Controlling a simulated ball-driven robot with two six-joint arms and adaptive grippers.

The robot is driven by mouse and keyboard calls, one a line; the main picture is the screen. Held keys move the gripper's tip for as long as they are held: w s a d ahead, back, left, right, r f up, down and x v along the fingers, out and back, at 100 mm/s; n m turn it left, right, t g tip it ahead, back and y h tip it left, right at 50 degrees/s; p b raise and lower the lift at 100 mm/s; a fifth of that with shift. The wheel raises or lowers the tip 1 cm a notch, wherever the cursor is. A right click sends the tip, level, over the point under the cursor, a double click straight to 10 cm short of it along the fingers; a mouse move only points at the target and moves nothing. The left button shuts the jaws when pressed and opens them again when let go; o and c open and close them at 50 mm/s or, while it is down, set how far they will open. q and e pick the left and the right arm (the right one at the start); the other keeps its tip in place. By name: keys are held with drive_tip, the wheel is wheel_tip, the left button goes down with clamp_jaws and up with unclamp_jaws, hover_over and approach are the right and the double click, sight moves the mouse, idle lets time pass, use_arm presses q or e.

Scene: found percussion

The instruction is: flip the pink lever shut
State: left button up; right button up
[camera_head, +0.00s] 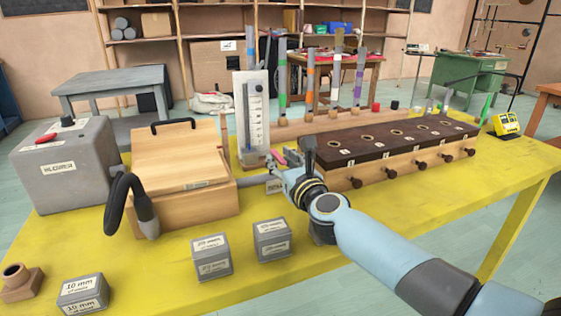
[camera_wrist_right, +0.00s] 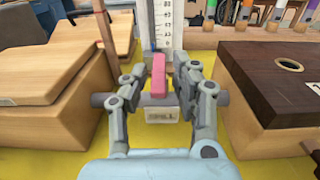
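The pink lever (camera_wrist_right: 158,76) stands upright on a short grey horizontal pipe (camera_wrist_right: 222,99) in the right wrist view. A small white label reading SPILL (camera_wrist_right: 162,115) is below it. My right gripper (camera_wrist_right: 161,72) is open, with one finger on each side of the lever and a gap visible on both sides. In the head view my right gripper (camera_head: 282,167) is between the wooden box and the dark-topped wooden chest, and a bit of the pink lever (camera_head: 278,157) shows just beyond it. My left gripper is not in view.
The wooden box (camera_head: 185,207) is left of the gripper, and the dark-topped chest (camera_head: 400,160) with several knobs is close on its right. A white scale board (camera_head: 256,115) stands behind. Grey weight blocks (camera_head: 211,257) sit in front on the yellow table (camera_head: 340,262).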

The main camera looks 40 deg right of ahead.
drive_tip(key=shift+o, duration=0.5)
drive_tip(key=shift+s, duration=0.1)
drive_tip(key=shift+s+a, duration=0.1)
drive_tip(key=shift+s, duration=0.2)
drive_tip(key=v, duration=1.1)
drive_tip(key=shift+s+a, duration=0.1)
